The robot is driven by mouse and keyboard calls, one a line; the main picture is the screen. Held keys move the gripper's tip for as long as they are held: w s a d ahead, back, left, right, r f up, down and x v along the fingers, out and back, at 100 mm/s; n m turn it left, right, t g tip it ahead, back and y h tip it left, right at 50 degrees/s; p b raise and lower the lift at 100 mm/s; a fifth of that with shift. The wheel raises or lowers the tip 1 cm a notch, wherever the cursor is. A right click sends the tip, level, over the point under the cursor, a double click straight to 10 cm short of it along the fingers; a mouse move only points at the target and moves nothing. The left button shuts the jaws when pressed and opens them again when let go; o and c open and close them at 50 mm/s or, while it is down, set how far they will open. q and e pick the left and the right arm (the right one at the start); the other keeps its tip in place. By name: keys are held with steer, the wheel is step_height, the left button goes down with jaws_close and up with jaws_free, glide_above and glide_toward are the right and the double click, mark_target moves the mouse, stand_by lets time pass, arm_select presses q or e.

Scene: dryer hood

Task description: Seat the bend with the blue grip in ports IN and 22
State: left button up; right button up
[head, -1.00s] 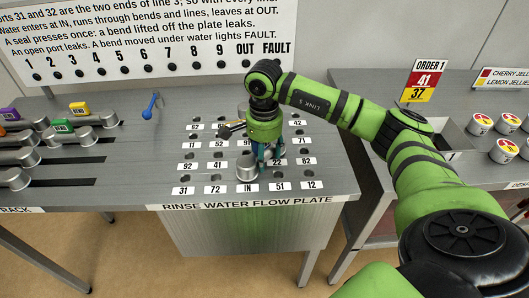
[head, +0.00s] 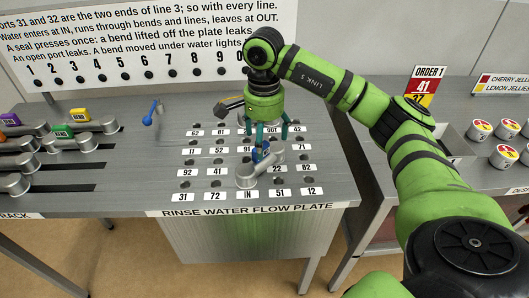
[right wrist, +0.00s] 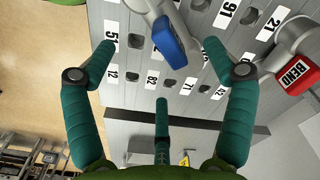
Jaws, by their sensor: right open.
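The bend with the blue grip (head: 247,178) lies on the flow plate. One end is just above the IN label (head: 248,194), and its other end reaches toward label 22 (head: 277,169). Whether its ends are fully down in the ports I cannot tell. Its blue grip (right wrist: 172,42) shows at the top of the right wrist view, where the bend is cut off by the frame edge. My right gripper (head: 270,138) is open above and behind the bend, its teal fingers apart and empty. My left gripper is not in view.
A bend with a red grip (right wrist: 300,75) stands at the right in the right wrist view. Bends with coloured grips stand in the rack (head: 60,170) at the left. A blue lever (head: 151,112) stands behind the plate. Several ports around the bend are bare.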

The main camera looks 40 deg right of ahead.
step_height(320, 180, up, 4)
steer(key=shift+r, duration=0.1)
stand_by(0.7)
step_height(320, 180, up, 8)
steer(key=p, duration=0.7)
stand_by(0.4)
